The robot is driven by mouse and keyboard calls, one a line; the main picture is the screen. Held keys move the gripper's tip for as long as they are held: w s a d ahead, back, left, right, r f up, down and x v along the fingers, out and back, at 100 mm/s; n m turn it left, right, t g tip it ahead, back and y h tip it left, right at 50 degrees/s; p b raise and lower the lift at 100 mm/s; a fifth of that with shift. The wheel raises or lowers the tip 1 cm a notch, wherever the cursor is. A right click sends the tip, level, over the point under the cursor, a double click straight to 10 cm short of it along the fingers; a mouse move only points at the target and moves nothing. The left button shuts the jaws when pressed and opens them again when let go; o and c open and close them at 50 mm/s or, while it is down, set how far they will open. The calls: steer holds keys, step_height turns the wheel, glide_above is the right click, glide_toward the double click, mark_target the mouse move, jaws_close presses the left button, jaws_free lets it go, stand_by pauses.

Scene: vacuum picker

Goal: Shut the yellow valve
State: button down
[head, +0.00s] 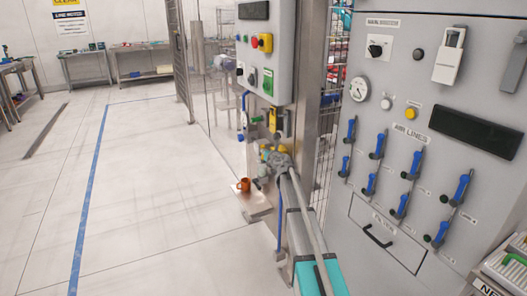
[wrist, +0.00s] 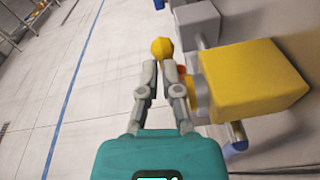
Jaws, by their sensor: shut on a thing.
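The yellow valve's rounded knob (wrist: 162,47) shows in the wrist view at the tips of my gripper (wrist: 160,68). My fingers are closed on it, and they hide its lower part and how it joins the pipe. A larger yellow block (wrist: 250,80) with a grey body behind it stands just right of the fingers. In the head view my gripper (head: 270,157) is low beside the grey control cabinet (head: 283,45), among small yellow parts that are partly hidden by my arm. The valve's angle cannot be told.
A large grey panel (head: 400,150) with several blue-handled levers is at the right. The floor at the left is clear.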

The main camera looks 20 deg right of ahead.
steer(key=shift+w+a+r, duration=0.15)
steer(key=shift+w+a, duration=0.05)
steer(key=shift+w, duration=0.55)
steer(key=shift+d, duration=0.1)
steer(key=s+r+p, duration=0.7)
steer(key=r+p, duration=0.2)
steer(key=p, duration=0.1)
steer(key=shift+r, duration=0.4)
stand_by(0.7)
